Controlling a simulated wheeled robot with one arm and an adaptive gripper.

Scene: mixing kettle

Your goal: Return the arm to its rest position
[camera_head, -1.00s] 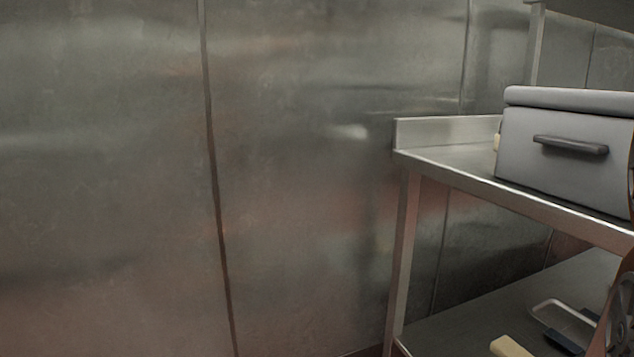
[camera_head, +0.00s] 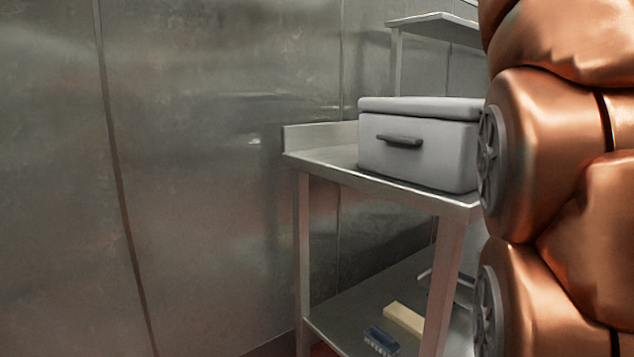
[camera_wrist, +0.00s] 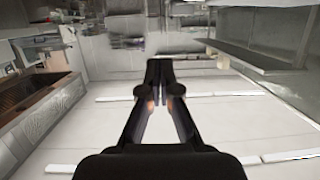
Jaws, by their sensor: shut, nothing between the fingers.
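My gripper (camera_wrist: 160,68) shows in the wrist view as two dark fingers whose tips meet. It is shut and empty, and points out over a pale floor (camera_wrist: 205,122) with nothing touching it. My copper-coloured arm fills the right side of the head view. The gripper itself is not in the head view.
A steel table (camera_head: 325,168) bears a grey lidded box (camera_head: 418,150), partly behind my arm. Its lower shelf holds a blue brush (camera_head: 381,341) and a cream block (camera_head: 404,318). A metal wall (camera_head: 215,180) stands left. The wrist view shows a brown-topped basin (camera_wrist: 35,90) and a shelf (camera_wrist: 262,58).

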